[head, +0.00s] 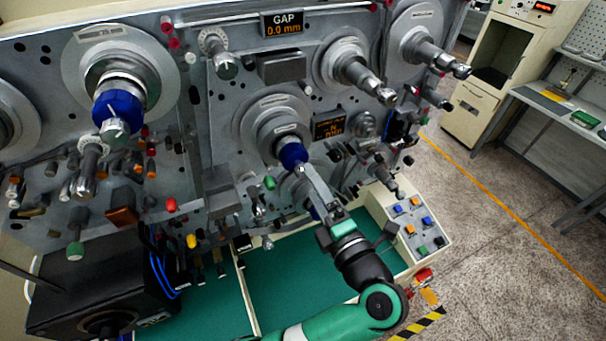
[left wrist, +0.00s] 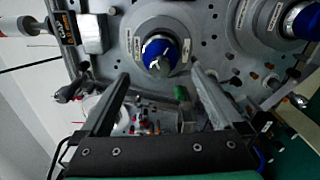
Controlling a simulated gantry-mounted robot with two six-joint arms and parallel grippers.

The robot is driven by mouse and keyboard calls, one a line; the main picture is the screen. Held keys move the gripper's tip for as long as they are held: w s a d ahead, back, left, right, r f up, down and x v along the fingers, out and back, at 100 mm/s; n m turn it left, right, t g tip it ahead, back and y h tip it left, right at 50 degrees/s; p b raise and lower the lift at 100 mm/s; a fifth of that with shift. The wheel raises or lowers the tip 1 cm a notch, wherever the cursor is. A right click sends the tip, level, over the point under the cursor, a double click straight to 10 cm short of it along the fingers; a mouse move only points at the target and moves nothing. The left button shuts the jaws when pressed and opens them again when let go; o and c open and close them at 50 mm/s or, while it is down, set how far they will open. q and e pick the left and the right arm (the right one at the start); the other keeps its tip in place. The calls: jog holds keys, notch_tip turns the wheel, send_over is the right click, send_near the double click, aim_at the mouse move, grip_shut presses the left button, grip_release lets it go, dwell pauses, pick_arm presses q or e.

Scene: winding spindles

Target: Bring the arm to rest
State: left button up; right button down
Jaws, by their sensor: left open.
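My left gripper (head: 312,180) comes in from the bottom of the head view on a green arm with a black wrist. Its fingers reach up close to the blue spool (head: 292,155) on the middle spindle of the grey machine. In the left wrist view the two fingers of the gripper (left wrist: 161,76) stand wide apart with nothing between them. The same blue spool (left wrist: 160,54) shows ahead of the fingertips there, on its round plate; I cannot tell how far apart they are. The right gripper is not in view.
The machine panel (head: 225,130) carries spindles, knobs and a GAP display (head: 282,23). Another blue spool (head: 118,108) sits on the left spindle. A black box (head: 85,290) stands lower left. A control box with buttons (head: 412,225) is right of the wrist. Open floor (head: 500,240) lies at right.

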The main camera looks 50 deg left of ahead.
pick_arm(q)
jog(key=v, duration=0.3)
dwell(0.5)
